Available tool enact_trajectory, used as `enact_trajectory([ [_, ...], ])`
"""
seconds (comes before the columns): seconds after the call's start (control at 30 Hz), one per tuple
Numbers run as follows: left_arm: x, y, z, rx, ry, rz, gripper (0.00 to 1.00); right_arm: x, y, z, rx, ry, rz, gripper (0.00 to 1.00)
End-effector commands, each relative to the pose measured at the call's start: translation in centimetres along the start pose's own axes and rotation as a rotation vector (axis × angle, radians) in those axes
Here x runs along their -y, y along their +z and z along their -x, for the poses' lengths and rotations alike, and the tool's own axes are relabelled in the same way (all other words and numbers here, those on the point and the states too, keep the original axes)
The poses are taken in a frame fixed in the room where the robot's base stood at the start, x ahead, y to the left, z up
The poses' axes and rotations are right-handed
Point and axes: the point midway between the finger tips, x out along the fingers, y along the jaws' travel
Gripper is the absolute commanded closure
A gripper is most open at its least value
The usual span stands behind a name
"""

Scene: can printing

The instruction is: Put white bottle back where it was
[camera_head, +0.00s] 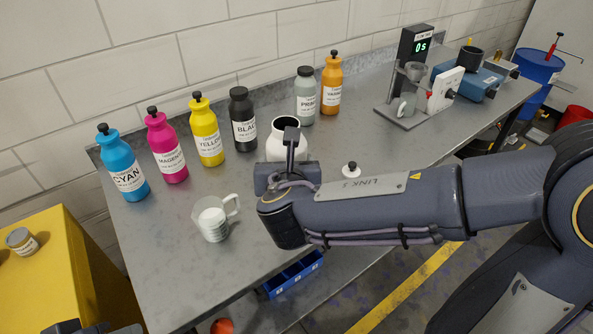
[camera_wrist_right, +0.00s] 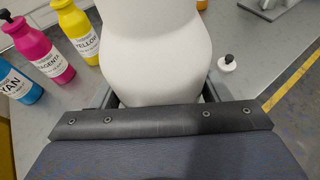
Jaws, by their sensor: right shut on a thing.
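In the right wrist view the white bottle (camera_wrist_right: 155,55) fills the space between the fingers of the right gripper (camera_wrist_right: 158,95). A white cap with a black knob (camera_head: 351,170) lies on the table to the right. Dark parts, probably my left gripper (camera_head: 95,328), show at the bottom edge; its fingers are unclear.
A beaker of white liquid (camera_head: 212,220) stands front left of the right gripper. Cyan (camera_head: 124,168), magenta (camera_head: 167,152), yellow (camera_head: 206,135) and orange (camera_head: 331,88) bottles line the back of the grey table (camera_head: 160,270). A stand with a display (camera_head: 412,50) is at right.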

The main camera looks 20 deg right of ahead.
Motion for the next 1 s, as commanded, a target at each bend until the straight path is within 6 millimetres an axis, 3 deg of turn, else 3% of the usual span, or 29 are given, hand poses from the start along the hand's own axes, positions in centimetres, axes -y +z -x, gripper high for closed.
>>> enact_trajectory([
  [0.4,-0.4,-0.4,0.8,0.000,0.000,0.000,0.64,1.2,-0.2,-9.7,-0.002,-0.007,0.001,0.82],
  [0.6,-0.3,-0.3,0.7,0.000,0.000,0.000,0.64,1.4,-2.5,-13.6,0.000,-0.004,0.002,0.82],
  [0.87,-0.4,-0.4,0.8,0.000,0.000,0.000,0.64,1.6,-3.5,-15.7,0.002,-0.003,0.000,0.82],
  [1.0,-0.4,-0.4,0.8,0.000,0.000,0.000,0.64,1.6,-5.2,-16.8,-0.002,-0.003,0.004,0.82],
])
